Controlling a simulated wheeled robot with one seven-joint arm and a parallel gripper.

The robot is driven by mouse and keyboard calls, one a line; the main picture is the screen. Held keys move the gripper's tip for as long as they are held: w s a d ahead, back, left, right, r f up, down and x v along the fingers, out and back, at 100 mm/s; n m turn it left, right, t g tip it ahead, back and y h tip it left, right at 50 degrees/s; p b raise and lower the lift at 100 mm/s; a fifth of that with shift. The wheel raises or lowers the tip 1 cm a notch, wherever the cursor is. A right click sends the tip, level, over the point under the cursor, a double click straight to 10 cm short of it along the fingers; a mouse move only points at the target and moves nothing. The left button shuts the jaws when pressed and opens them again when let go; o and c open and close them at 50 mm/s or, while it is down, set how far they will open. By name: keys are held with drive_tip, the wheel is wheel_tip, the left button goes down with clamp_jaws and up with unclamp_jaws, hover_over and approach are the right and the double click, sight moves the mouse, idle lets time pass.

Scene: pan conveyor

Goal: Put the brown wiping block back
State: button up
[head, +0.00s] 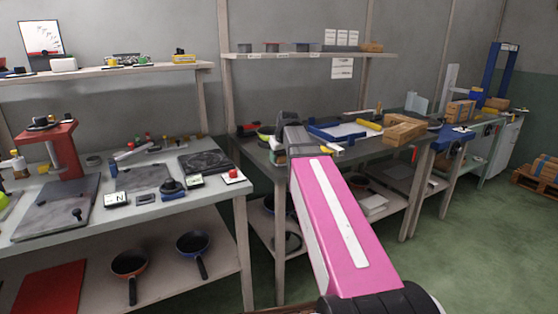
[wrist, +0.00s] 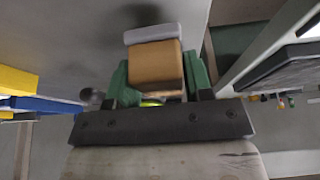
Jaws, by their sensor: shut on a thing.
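The brown wiping block (wrist: 155,66) with a pale grey pad along one edge fills the middle of the wrist view. My gripper (wrist: 156,84) is shut on it, with a green finger on each side of the block. In the head view, my pink arm reaches toward the left end of the middle workbench (head: 262,151). My gripper (head: 279,152) is there at the arm's far end, mostly hidden by my own wrist. I cannot make out the held block in the head view.
A blue tray (head: 322,134) and brown boxes (head: 404,128) are on the middle bench. A wall shelf (head: 310,55) with small bins runs above it. The left bench (head: 95,222) holds a red press (head: 64,150) and a dark plate (head: 205,162). Green floor is free at right.

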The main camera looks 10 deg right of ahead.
drive_tip(key=shift+f, duration=0.7)
drive_tip(key=o, duration=1)
drive_tip(key=shift+f, duration=0.1)
drive_tip(key=shift+o, duration=0.2)
drive_tip(key=v, duration=1.2)
